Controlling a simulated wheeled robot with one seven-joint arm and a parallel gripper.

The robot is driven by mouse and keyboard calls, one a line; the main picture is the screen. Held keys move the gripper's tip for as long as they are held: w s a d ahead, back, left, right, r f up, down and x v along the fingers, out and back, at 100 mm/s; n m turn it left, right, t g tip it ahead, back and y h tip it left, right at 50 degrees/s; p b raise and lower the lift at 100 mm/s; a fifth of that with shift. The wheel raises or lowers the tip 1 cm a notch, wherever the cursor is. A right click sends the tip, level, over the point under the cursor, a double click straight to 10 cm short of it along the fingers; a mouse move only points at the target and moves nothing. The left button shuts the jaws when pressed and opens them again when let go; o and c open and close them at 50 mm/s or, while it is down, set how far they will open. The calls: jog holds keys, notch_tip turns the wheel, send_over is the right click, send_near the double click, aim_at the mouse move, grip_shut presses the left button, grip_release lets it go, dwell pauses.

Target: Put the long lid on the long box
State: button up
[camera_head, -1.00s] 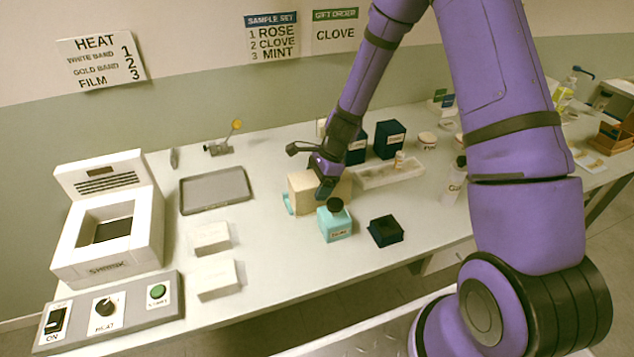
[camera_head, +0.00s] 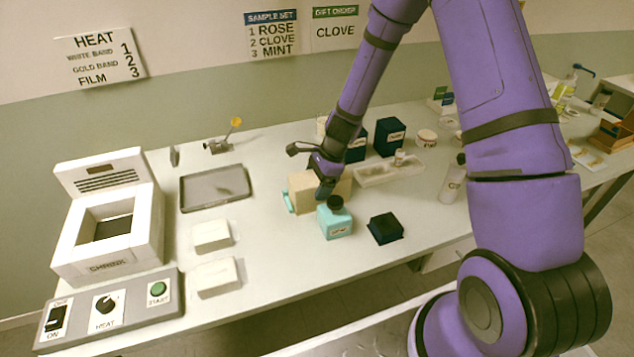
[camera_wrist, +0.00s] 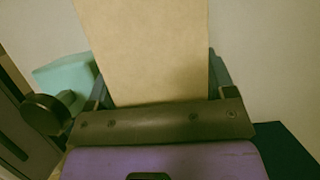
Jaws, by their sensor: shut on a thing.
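My gripper (camera_head: 325,188) is shut on a tan, box-shaped piece (camera_head: 304,193) near the middle of the table. In the wrist view the tan piece (camera_wrist: 150,45) stretches away between the two fingers. I cannot tell whether it is the long lid or the long box, nor whether its underside touches the table, as the gripper and a teal bottle hide part of it. A long, shallow, pale tray-like piece (camera_head: 375,176) lies behind and to the right, with a small bottle (camera_head: 400,157) at it.
A teal bottle (camera_head: 337,226) with a black cap stands close in front of my gripper. A dark square box (camera_head: 385,229) is to its right. Dark boxes (camera_head: 389,138) stand behind. Two white blocks (camera_head: 212,236) and a grey tray (camera_head: 215,188) lie left, beside the shrink machine (camera_head: 150,230).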

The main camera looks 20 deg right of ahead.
jog(key=o, duration=0.9)
jog(key=shift+r, duration=4.5)
